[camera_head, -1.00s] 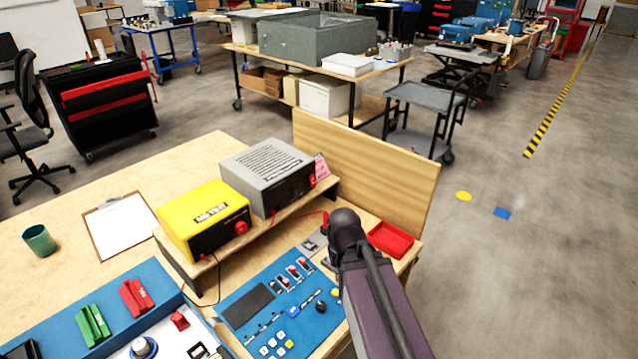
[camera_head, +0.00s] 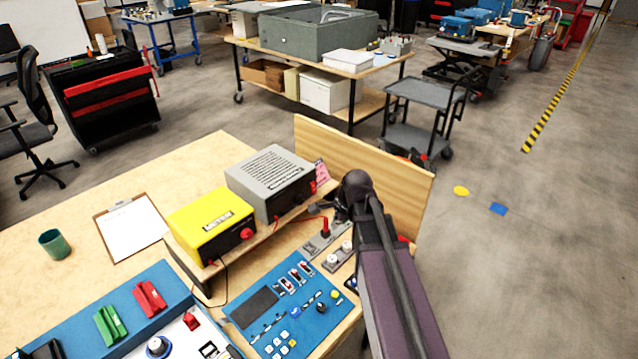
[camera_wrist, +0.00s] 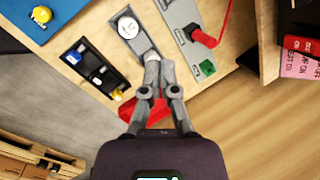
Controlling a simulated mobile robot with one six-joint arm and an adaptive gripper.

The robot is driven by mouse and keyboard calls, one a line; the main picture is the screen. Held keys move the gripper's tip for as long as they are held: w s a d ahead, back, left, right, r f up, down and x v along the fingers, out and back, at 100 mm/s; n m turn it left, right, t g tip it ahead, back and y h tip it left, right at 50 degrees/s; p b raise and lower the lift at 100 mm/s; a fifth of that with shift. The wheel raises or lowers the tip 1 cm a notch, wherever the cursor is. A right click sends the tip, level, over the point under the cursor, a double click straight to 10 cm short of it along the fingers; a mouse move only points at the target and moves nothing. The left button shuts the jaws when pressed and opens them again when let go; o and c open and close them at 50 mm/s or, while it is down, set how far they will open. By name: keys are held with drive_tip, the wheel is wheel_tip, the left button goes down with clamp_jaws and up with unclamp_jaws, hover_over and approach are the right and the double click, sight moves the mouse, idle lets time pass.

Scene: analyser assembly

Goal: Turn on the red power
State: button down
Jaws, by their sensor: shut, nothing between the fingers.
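The grey power unit (camera_head: 270,182) stands on the wooden shelf, with a red switch (camera_head: 313,187) at the right end of its dark front. The yellow meter box (camera_head: 210,224) beside it carries a red knob (camera_head: 247,234). My gripper (camera_head: 342,212) is right of the grey unit, above the bench and apart from the switch. In the wrist view my gripper (camera_wrist: 152,62) is shut and empty, above a grey plate with a white round knob (camera_wrist: 128,28). A red part (camera_wrist: 300,44) shows at that view's right edge; I cannot tell whether it is the switch.
A red plug (camera_head: 325,227) and cable lie near the gripper. A blue control panel (camera_head: 290,308) is in front. A wooden backboard (camera_head: 375,165) stands behind. A red tray (camera_wrist: 150,110) is partly hidden below the fingers. A pink label (camera_wrist: 300,65) is at the right.

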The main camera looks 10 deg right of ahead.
sight(313, 188)
drive_tip(key=w+d+r+m+t+p, duration=0.1)
drive_tip(key=w+r+m+p, duration=0.2)
drive_tip(key=m, duration=0.3)
drive_tip(key=w+d+r+m+t+y+p, duration=0.1)
drive_tip(key=w+d+r+m+p, duration=0.1)
drive_tip(key=w+r+m, duration=0.3)
drive_tip(key=shift+w+d+r+m+t+p, duration=0.3)
drive_tip(key=shift+w+m+p, duration=0.15)
drive_tip(key=shift+w+m, duration=0.35)
drive_tip(key=shift+s+f, duration=0.15)
drive_tip(key=w+a+f+b, duration=0.5)
drive_tip(key=w+f+b, duration=0.2)
drive_tip(key=f+b, duration=0.2)
drive_tip(key=shift+w+a, duration=0.2)
drive_tip(key=shift+a, duration=0.05)
drive_tip(key=shift+a+f+y+b, duration=0.15)
drive_tip(key=shift+a+y+b, duration=0.15)
drive_tip(key=shift+b, duration=0.2)
